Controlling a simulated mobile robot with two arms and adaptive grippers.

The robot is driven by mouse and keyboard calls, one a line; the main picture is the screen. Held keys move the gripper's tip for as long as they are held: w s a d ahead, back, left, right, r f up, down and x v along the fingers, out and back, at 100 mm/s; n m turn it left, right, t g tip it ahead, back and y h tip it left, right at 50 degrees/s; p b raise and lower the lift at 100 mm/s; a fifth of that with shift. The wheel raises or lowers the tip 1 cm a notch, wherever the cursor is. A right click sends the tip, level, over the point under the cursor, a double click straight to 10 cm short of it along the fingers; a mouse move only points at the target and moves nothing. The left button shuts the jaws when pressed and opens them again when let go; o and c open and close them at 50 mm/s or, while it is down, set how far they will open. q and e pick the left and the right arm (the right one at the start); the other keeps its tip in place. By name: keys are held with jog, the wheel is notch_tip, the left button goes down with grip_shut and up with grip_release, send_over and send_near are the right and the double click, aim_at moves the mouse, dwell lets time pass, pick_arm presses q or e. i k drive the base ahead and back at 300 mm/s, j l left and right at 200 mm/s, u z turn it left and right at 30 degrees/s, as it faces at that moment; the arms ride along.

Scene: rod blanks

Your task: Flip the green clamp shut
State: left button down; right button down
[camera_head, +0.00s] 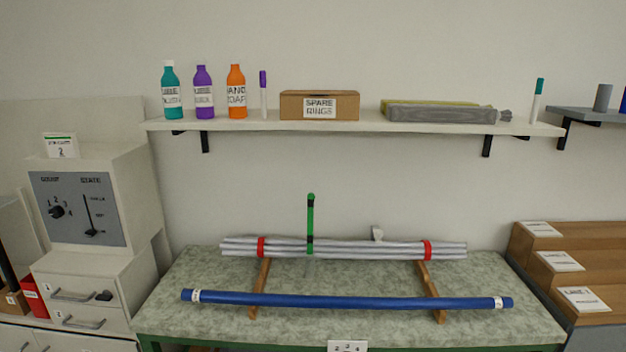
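The green clamp (310,222) stands upright at the middle of a bundle of grey rods (345,250). Neither of my grippers shows in the head view.
A long blue rod (345,301) lies in front of the bundle across two wooden supports (430,292) on the green-topped table (190,325). A shelf (360,124) with bottles and a box hangs above. A control cabinet (135,200) stands left, wooden steps (535,262) right.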

aim_at(310, 197)
jog(key=i+l+u, duration=0.1)
jog(key=i+l, duration=0.25)
jog(key=i, duration=0.25)
jog(key=i+l+u, duration=0.1)
jog(key=i+l, duration=0.3)
jog(key=i, duration=0.25)
